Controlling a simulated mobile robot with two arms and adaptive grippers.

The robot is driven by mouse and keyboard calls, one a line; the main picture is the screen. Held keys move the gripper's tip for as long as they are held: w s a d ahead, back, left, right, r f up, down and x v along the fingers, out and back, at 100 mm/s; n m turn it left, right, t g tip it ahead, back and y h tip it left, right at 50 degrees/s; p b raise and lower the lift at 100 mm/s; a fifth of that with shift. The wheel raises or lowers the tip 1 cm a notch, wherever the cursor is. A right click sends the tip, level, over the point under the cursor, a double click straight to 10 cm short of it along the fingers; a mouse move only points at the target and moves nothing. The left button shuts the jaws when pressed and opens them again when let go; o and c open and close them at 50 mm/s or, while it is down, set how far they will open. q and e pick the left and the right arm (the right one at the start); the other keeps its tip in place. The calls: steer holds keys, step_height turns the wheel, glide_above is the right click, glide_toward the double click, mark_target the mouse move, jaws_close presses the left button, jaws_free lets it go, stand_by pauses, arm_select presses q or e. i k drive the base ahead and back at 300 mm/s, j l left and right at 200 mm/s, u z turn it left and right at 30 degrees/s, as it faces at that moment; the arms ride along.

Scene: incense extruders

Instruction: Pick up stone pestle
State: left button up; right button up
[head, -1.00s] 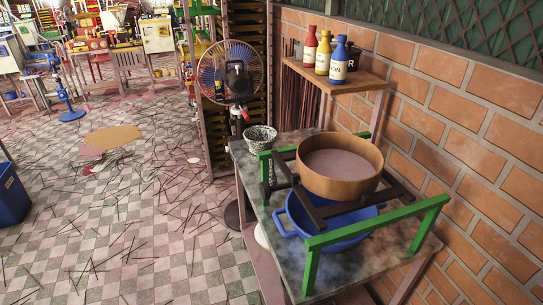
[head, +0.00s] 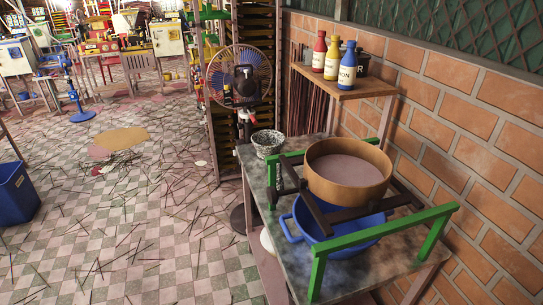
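A speckled stone mortar bowl (head: 268,144) stands at the table's far left corner, left of the green frame. I cannot see clearly into it. Neither of my grippers is in view.
The table (head: 262,254) holds a green frame (head: 385,233) with a wooden-rimmed sieve (head: 348,185) above a blue basin (head: 340,238). A brick wall (head: 460,130) closes the right side. A fan (head: 240,75) stands behind. Sticks litter the floor.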

mark_target(280, 183)
steer(key=i+j+z, duration=0.1)
steer(key=j, duration=0.25)
steer(key=i+j, duration=0.25)
steer(key=i+j+z, duration=0.15)
steer(key=j, duration=0.3)
steer(key=i+j+z, duration=0.1)
steer(key=j, duration=0.25)
steer(key=i+j, duration=0.15)
steer(key=j, duration=0.2)
steer(key=z, duration=0.05)
